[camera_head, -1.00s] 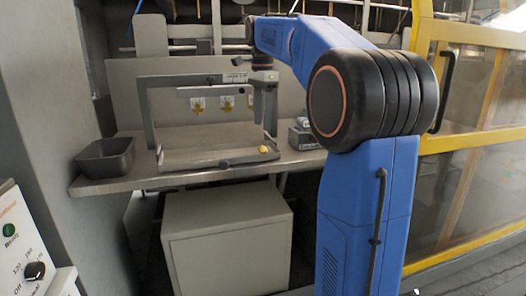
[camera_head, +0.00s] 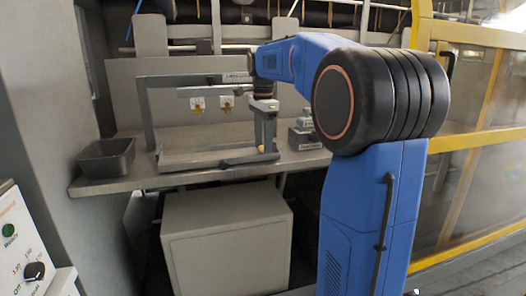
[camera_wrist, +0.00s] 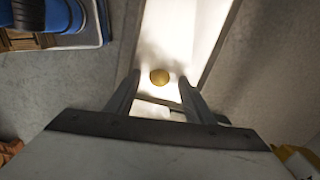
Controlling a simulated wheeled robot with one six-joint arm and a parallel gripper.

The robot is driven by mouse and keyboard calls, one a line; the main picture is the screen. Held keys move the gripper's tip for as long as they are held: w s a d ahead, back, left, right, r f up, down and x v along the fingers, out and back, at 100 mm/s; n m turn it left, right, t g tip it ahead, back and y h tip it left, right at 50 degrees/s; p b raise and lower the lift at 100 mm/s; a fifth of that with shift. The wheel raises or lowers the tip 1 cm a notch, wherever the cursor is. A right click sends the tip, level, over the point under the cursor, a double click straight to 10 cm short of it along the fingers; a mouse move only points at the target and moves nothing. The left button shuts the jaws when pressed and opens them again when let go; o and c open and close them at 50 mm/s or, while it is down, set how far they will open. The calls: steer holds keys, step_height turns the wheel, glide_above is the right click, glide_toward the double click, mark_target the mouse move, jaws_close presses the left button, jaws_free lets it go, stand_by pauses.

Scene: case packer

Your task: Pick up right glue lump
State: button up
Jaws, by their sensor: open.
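The right glue lump (camera_head: 261,149) is a small yellow ball at the right end of the pale tray (camera_head: 205,164) on the work shelf. In the wrist view the lump (camera_wrist: 159,77) is round and golden, on the bright tray surface (camera_wrist: 185,35). My gripper (camera_head: 264,146) points down at the right end of the tray, right by the lump. In the wrist view my gripper (camera_wrist: 163,80) is open, with the lump between and slightly beyond its fingertips. I cannot tell whether a finger touches it. No other lump shows clearly.
A dark grey bin (camera_head: 106,157) stands at the left end of the shelf (camera_head: 150,181). Small grey items (camera_head: 303,133) stand right of my gripper. A grey frame (camera_head: 148,115) rises around the tray. A pale cabinet (camera_head: 226,235) sits below.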

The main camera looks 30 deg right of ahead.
steer(key=shift+c, duration=0.2)
steer(key=c, duration=1.1)
steer(key=shift+o, duration=0.2)
